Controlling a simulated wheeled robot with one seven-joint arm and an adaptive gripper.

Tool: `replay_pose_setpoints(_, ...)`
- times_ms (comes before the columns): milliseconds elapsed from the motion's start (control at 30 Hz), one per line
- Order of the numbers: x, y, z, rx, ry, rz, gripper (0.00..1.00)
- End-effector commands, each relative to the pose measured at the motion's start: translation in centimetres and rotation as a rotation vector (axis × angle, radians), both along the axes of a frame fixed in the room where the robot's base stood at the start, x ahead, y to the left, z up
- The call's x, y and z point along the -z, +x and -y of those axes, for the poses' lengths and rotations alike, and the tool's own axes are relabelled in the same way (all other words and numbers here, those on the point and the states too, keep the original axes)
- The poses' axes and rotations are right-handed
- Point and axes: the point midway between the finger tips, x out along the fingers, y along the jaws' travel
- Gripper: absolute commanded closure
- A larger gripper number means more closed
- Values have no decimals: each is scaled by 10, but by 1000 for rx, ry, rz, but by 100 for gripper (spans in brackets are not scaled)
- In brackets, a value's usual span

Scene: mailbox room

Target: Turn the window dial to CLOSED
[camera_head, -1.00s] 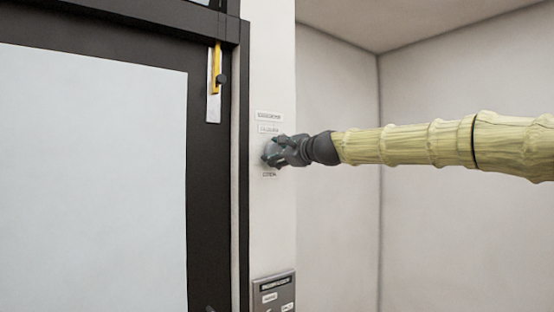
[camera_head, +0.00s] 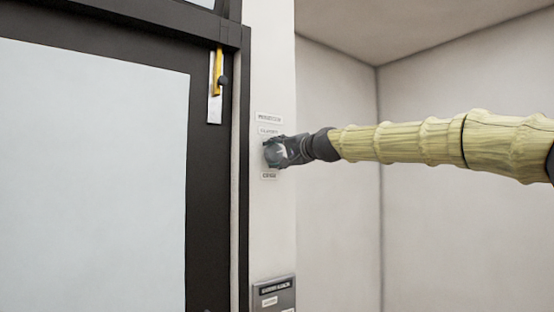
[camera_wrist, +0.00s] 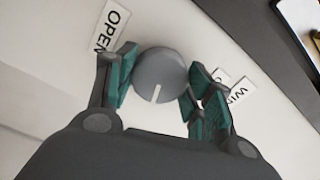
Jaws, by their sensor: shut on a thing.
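The window dial (camera_wrist: 160,68) is a round grey knob with a short white mark, on the white wall. In the wrist view the mark points down toward my gripper's body, neither at the OPEN label (camera_wrist: 108,27) on the left nor at the labels on the right. My gripper (camera_wrist: 159,80) is shut on the dial, one green-padded finger on each side. The right-hand labels, one starting WIN (camera_wrist: 241,91), are partly hidden by the right finger. In the head view my gripper (camera_head: 277,152) covers much of the dial, between labels above (camera_head: 268,131) and below (camera_head: 269,176).
A dark-framed door or window with a pale pane (camera_head: 95,170) stands left of the dial. A yellow-handled latch (camera_head: 217,85) is on its frame. A grey panel with labels (camera_head: 274,294) is lower on the wall. Free room lies around my arm at right.

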Motion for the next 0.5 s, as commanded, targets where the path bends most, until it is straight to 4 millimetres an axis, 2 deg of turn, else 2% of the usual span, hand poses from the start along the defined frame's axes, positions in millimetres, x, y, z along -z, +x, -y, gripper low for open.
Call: replay_pose_setpoints(500,1,0,0,2,-394,288,72)
